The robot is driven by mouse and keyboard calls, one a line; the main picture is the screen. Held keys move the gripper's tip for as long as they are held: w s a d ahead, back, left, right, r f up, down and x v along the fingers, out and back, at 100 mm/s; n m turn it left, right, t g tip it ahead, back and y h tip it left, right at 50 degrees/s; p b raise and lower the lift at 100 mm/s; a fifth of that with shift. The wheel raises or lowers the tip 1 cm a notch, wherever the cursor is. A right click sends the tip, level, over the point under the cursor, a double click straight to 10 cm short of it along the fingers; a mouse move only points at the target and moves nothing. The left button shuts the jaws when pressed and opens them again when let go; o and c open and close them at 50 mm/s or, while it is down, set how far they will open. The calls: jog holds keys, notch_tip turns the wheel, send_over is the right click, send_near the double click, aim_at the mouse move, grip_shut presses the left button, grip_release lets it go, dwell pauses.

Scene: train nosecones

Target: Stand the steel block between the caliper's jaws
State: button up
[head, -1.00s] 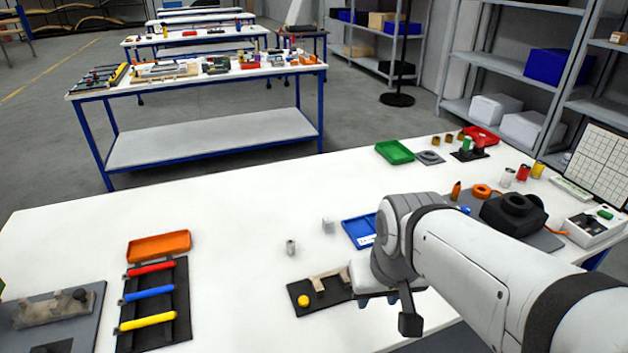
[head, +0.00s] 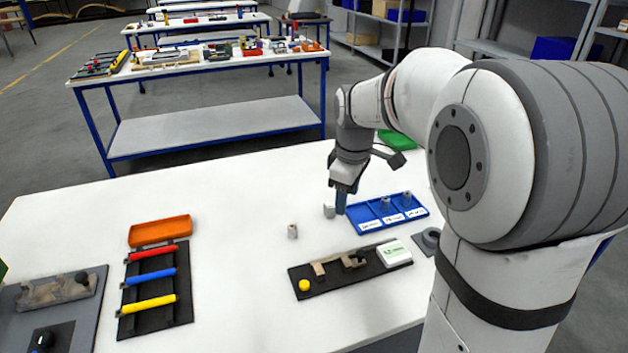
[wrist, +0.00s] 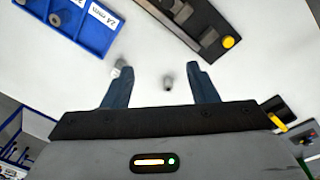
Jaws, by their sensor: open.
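The steel block (head: 329,211) is a small grey cube standing on the white table, left of the blue tray. My gripper (head: 341,203) points down close beside it, at the tray's left end. In the wrist view the gripper (wrist: 157,70) is open, and the block (wrist: 118,69) shows by the left fingertip; I cannot tell whether they touch. The caliper (head: 340,274) lies nearer the front on a black base, with beige jaws, a yellow knob and a white-green display box. The gap between its jaws looks empty. Part of it shows in the wrist view (wrist: 195,28).
A small grey cylinder (head: 292,231) stands left of the block, and between the fingers in the wrist view (wrist: 167,83). The blue tray (head: 364,226) holds grey pieces in labelled compartments. An orange tray (head: 160,231) and coloured-bar rack are at left. Table behind the block is clear.

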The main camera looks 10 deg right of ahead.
aim_at(330, 205)
jog(key=w+f+n, duration=0.3)
jog(key=w, duration=0.2)
jog(key=w+f+n, duration=0.2)
jog(key=w+n, duration=0.1)
jog(key=w, duration=0.2)
jog(key=w+f+n+g, duration=0.1)
jog(key=w+f+n, duration=0.1)
jog(key=w, duration=0.3)
jog(key=shift+w+f+n+b, duration=0.1)
jog(key=shift+f+n+b, duration=0.25)
jog(key=shift+f, duration=0.5)
jog(key=shift+w+f+n, duration=0.25)
jog(key=f, duration=0.8)
jog(key=shift+w+a+p, duration=0.2)
jog(key=shift+w+p, duration=0.05)
jog(key=shift+p, duration=0.15)
jog(key=shift+r, duration=0.1)
grip_shut()
